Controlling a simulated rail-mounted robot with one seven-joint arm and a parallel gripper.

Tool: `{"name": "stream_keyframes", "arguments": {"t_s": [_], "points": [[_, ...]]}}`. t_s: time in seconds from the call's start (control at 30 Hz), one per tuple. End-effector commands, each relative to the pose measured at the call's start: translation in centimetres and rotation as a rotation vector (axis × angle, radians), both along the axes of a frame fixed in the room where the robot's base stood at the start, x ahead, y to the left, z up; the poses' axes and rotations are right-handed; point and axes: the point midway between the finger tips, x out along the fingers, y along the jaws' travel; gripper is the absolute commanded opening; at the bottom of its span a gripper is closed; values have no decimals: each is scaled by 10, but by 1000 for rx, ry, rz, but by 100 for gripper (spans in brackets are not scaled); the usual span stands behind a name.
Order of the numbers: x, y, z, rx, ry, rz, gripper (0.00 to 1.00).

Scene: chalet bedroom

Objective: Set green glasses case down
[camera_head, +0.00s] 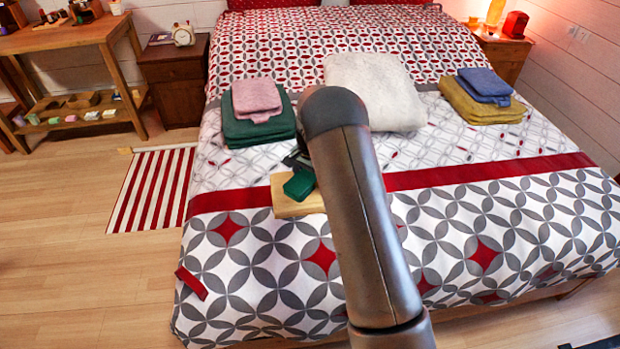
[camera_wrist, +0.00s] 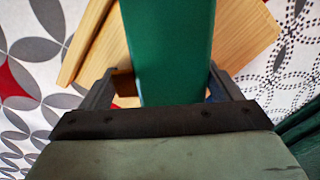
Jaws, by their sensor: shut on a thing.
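The green glasses case (camera_head: 299,185) is held over a light wooden tray or board (camera_head: 290,209) on the bed. In the wrist view, the case (camera_wrist: 170,45) runs lengthwise between the two fingers of my gripper (camera_wrist: 163,88), which is shut on it. The wood (camera_wrist: 245,40) shows below the case on both sides in that view. I cannot tell whether the case touches it. In the head view my arm hides most of the gripper and the right part of the wood.
The bed (camera_head: 480,210) has a patterned cover. Behind the wood lie green towels (camera_head: 255,130) with a pink cloth (camera_head: 256,97), a white cushion (camera_head: 375,90), and yellow (camera_head: 480,105) and blue (camera_head: 485,84) towels. A red strip (camera_head: 191,283) lies at the bed's left edge.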

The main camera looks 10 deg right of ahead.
Motion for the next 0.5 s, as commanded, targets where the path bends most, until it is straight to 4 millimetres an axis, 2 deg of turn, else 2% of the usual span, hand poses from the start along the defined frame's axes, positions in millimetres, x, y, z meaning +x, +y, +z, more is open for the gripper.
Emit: {"name": "stream_keyframes", "arguments": {"t_s": [0.27,0.3,0.33,0.5], "points": [[0,0,-4,-1,-1,0,54],[0,0,-3,0,0,0,95],[0,0,-3,0,0,0,100],[0,0,-3,0,0,0,100]]}}
